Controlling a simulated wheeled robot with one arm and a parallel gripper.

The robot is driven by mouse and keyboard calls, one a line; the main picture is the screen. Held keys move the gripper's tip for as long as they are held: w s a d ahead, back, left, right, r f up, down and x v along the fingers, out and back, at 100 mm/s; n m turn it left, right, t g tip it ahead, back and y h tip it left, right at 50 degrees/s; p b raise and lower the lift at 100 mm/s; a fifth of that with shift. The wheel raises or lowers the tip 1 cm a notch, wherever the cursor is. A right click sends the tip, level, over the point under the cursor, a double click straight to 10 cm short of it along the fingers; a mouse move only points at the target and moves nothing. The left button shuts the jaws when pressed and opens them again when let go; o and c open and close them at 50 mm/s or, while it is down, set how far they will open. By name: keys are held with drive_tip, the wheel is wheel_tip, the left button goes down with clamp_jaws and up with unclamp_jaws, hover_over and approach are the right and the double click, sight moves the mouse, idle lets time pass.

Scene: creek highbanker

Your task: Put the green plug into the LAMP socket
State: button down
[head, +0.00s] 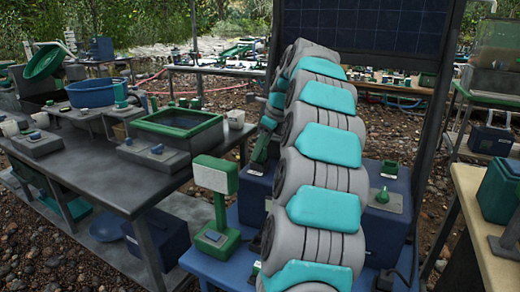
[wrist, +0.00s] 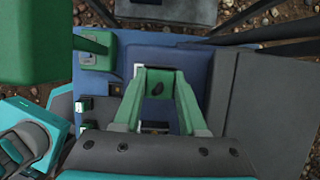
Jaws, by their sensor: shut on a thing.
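My gripper (wrist: 158,80) has green fingers that come together in the wrist view. They are shut on a small green piece with a dark spot, which I take to be the green plug (wrist: 157,89); its outline blends with the fingers. It is over a blue surface, and I cannot tell if it touches anything below. In the head view my gripper (head: 260,147) hangs behind my grey and teal arm, above a blue box, and the plug is not distinguishable. Small pale labels show near the fingers, but none is readable, so I cannot identify the LAMP socket.
A green stand (head: 216,178) rises from the blue table (head: 236,262) left of my arm. A dark grey block (wrist: 260,105) lies right of the gripper in the wrist view. A grey table (head: 90,172) with tubs stands at left, and a dark panel (head: 365,25) behind.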

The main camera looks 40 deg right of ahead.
unclamp_jaws()
idle(0.7)
drive_tip(key=shift+r, duration=0.1)
drive_tip(key=shift+r, duration=3.4)
